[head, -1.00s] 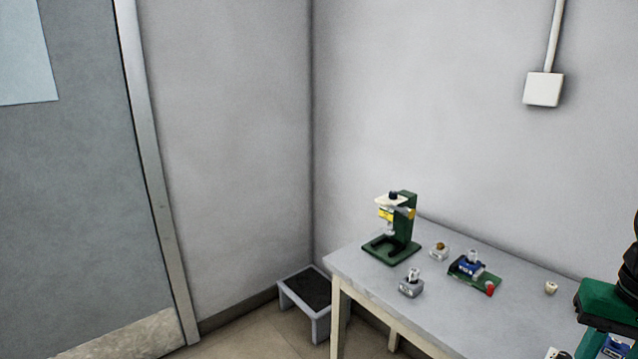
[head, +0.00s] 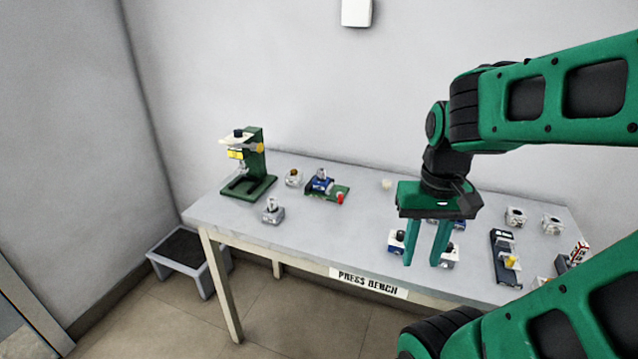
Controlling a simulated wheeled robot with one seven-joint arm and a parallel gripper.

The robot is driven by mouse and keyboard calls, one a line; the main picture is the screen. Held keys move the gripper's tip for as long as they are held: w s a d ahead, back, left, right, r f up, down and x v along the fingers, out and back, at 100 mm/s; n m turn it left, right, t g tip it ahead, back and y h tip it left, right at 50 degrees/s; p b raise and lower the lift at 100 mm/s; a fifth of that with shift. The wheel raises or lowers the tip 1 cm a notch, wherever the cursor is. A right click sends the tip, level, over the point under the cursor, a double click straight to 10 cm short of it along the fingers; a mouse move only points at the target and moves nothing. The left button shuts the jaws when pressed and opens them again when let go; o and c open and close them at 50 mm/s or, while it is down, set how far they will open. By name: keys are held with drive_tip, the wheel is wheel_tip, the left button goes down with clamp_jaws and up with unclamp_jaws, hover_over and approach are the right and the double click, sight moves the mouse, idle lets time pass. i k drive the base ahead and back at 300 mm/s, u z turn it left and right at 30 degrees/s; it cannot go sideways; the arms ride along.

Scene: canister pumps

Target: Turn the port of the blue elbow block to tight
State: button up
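A blue block (head: 321,184) with a light-coloured port on top sits on a green plate (head: 341,194) left of the bench's middle. A red knob (head: 340,198) is at the plate's front right. I cannot tell for sure that this is the elbow block, nor read its port's setting. Another small block with blue on it (head: 397,243) stands beside my gripper's left finger. My gripper (head: 422,264) points down over the bench's front middle, its green fingers apart with nothing seen held. It is right of the green plate and partly hides the small blocks behind it.
A green press (head: 256,163) stands at the bench's left end, with grey blocks (head: 273,211) and (head: 293,177) near it. A step stool (head: 181,249) stands on the floor at left.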

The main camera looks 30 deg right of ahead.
sight(321, 173)
drive_tip(key=k, duration=0.6)
drive_tip(key=u, duration=0.65)
drive_tip(key=i, duration=1.7)
drive_tip(key=z, duration=0.7)
